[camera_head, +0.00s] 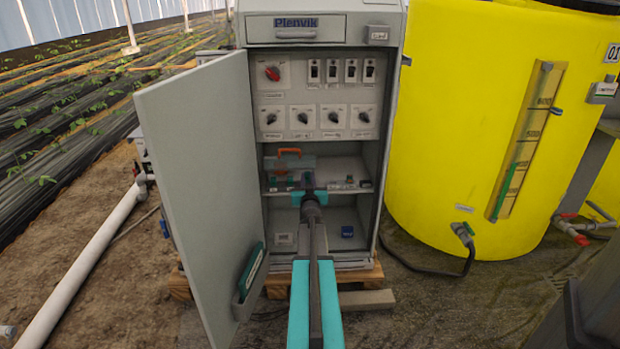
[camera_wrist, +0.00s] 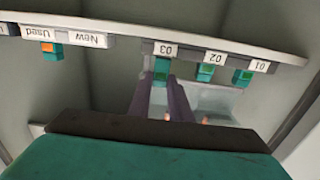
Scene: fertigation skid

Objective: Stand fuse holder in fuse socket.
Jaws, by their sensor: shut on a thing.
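My gripper (camera_head: 308,186) reaches into the open grey cabinet at the middle shelf. In the wrist view, which looks upside down, its two dark fingers (camera_wrist: 168,92) are shut on a small teal fuse holder (camera_wrist: 161,68). The holder is at the shelf edge by the label 03 (camera_wrist: 162,49), with a green part showing. I cannot tell whether it is seated in a fuse socket there or just above it; the socket is hidden. Similar teal holders stand by label 02 (camera_wrist: 206,72) and label 01 (camera_wrist: 242,77).
A teal piece with an orange top (camera_wrist: 52,50) is by the Used label; the place by New (camera_wrist: 88,40) looks empty. A clear case with an orange handle (camera_head: 289,153) stands behind my gripper. The open cabinet door (camera_head: 205,180) is on the left, a yellow tank (camera_head: 470,110) right.

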